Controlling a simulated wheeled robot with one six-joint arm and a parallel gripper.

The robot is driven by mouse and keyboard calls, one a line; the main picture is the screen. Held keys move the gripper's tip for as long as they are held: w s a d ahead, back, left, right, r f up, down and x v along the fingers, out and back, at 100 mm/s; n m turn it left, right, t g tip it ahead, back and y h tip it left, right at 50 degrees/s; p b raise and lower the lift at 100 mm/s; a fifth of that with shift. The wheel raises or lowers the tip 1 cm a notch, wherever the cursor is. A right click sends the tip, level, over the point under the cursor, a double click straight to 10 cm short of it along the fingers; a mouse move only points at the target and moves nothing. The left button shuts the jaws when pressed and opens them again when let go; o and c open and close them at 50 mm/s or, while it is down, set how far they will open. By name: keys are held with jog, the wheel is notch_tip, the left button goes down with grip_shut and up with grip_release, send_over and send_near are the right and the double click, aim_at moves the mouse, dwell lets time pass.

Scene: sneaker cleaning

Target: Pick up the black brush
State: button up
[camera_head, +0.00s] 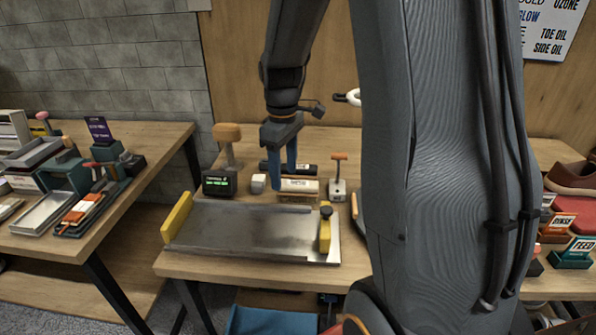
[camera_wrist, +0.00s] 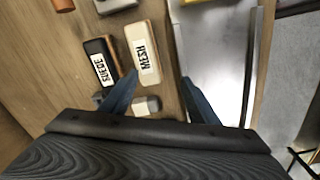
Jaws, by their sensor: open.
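The black brush, labelled SUEDE, lies on the workbench in the wrist view (camera_wrist: 88,47), left of my left finger. In the head view it shows as a dark bar (camera_head: 305,169) behind a cream block labelled MESH (camera_head: 301,184). My gripper (camera_head: 279,183) points down, open and empty, near the left ends of both. In the wrist view my gripper (camera_wrist: 159,78) has the MESH block (camera_wrist: 148,70) between its fingertips or just below them. The exact height is hard to tell. My finger partly covers the dark brush in the head view.
A steel tray (camera_head: 240,232) with yellow end blocks lies in front. A small white block (camera_head: 258,184) and a device with a green display (camera_head: 217,183) are on the left. A white stand with a lever (camera_head: 338,188) is on the right. My arm hides the bench's right middle.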

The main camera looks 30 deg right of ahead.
aim_at(299, 167)
jog(key=w+d+n, duration=0.1)
jog(key=w+d, duration=0.1)
jog(key=w+d+n, duration=0.1)
jog(key=w+d, duration=0.1)
jog(key=d, duration=0.1)
jog(key=w+d+n, duration=0.2)
jog(key=d, duration=0.1)
jog(key=shift+w+r+p, duration=0.35)
jog(key=shift+w, duration=0.05)
jog(key=shift+w+d+f, duration=0.1)
jog(key=shift+f, duration=0.1)
notch_tip(299, 167, down, 7)
jog(key=shift+f+p, duration=0.15)
jog(key=shift+p, duration=1)
jog(key=shift+c, duration=0.5)
jog(key=c, duration=1)
notch_tip(299, 167, up, 10)
jog(key=shift+r+b, duration=0.1)
jog(key=shift+b, duration=1)
jog(key=shift+c, duration=0.2)
